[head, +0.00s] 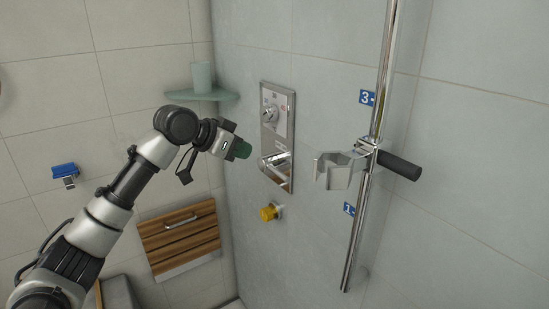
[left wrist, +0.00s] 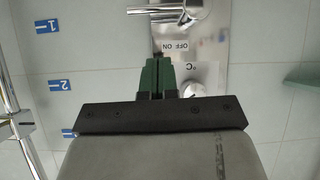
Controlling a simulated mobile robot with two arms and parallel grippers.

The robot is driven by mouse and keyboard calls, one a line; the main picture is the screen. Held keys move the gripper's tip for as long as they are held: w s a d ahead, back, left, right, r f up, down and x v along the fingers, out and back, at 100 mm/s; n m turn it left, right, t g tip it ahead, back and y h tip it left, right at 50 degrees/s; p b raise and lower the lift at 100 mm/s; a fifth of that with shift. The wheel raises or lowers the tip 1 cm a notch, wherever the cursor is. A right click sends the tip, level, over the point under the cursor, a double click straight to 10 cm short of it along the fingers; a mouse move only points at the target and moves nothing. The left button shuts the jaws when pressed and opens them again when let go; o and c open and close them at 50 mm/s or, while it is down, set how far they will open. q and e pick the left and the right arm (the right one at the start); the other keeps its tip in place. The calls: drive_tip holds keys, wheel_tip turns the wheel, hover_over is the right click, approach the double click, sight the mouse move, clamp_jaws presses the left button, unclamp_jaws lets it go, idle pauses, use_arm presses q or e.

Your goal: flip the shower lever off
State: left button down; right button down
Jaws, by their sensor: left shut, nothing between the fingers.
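The shower panel (head: 267,138) is a tall metal plate on the grey tiled wall. Its chrome lever (head: 274,162) is at the lower part, below a round dial (head: 271,113). In the left wrist view the lever (left wrist: 183,14) is at the top edge, partly cut off, with an OFF/ON label (left wrist: 175,46) beside it. My left gripper (head: 243,150) has dark green fingers pointing at the panel from its left. The fingers are shut and empty; in the left wrist view their tips (left wrist: 157,62) lie close to the label, apart from the lever. My right gripper is not in view.
A chrome rail (head: 376,110) with a shower holder (head: 338,170) and black handle (head: 400,165) stands right of the panel. A yellow knob (head: 269,213) is below it. A corner shelf (head: 214,96) with a cup (head: 202,77) and a wooden folding seat (head: 180,240) are to the left.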

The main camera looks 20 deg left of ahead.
sight(274, 166)
use_arm(q)
drive_tip(key=r, duration=0.1)
drive_tip(key=s+r, duration=0.1)
drive_tip(key=r, duration=0.1)
drive_tip(key=shift+s+d+r+m, duration=0.1)
drive_tip(key=shift+s+d+m, duration=0.15)
drive_tip(key=shift+s+m, duration=0.15)
drive_tip(key=shift+s+a+f+p+x, duration=0.2)
drive_tip(key=shift+f+p+x, duration=0.3)
drive_tip(key=shift+x, duration=1.65)
drive_tip(key=shift+s+a+f+p+x, duration=0.2)
drive_tip(key=shift+p+x, duration=0.45)
drive_tip(key=shift+x, duration=1.5)
drive_tip(key=shift+s+f+p+x, duration=0.25)
drive_tip(key=shift+f+p+x, duration=0.25)
drive_tip(key=shift+x, duration=1.7)
